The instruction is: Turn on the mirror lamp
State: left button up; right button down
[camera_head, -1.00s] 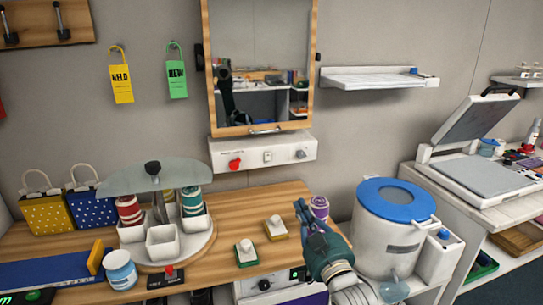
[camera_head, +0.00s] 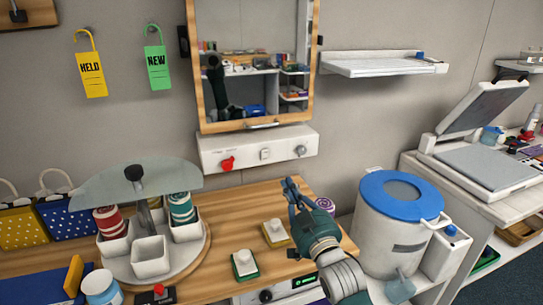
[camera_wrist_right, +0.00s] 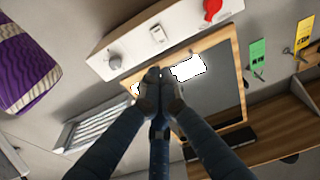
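The wood-framed mirror (camera_head: 255,75) hangs on the back wall. Under it is a white control box (camera_head: 210,150) with a red knob (camera_head: 227,163), a small middle switch (camera_head: 265,153) and a grey knob (camera_head: 302,150). My right gripper (camera_head: 291,188) is in front of and below the box, apart from it in the head view. In the right wrist view the mirror appears upside down, and my right gripper (camera_wrist_right: 162,80) has its fingertips together, with nothing visible between them. They overlap the mirror's frame there. My left gripper is not in view.
A wall shelf (camera_head: 385,65) is right of the mirror. Yellow and green tags (camera_head: 90,75) hang at left.

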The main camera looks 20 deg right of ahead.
jog(key=p, duration=0.2)
send_near(268, 150)
jog(key=w, duration=0.3)
jog(key=w+r+p, duration=0.1)
jog(key=w, duration=0.2)
jog(key=shift+w, duration=0.15)
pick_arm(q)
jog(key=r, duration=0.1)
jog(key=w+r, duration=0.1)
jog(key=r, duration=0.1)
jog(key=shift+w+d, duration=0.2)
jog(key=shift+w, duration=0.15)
pick_arm(e)
jog(key=shift+w, duration=0.35)
jog(key=p, duration=0.1)
jog(key=r+p, duration=0.1)
jog(key=shift+w+g+p, duration=0.25)
jog(key=shift+g+p, duration=0.05)
jog(key=shift+p, duration=0.05)
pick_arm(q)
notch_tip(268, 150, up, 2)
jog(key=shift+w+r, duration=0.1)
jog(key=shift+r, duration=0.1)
pick_arm(e)
jog(key=shift+f, duration=0.3)
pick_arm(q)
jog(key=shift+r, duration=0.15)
pick_arm(e)
jog(key=shift+s, duration=0.1)
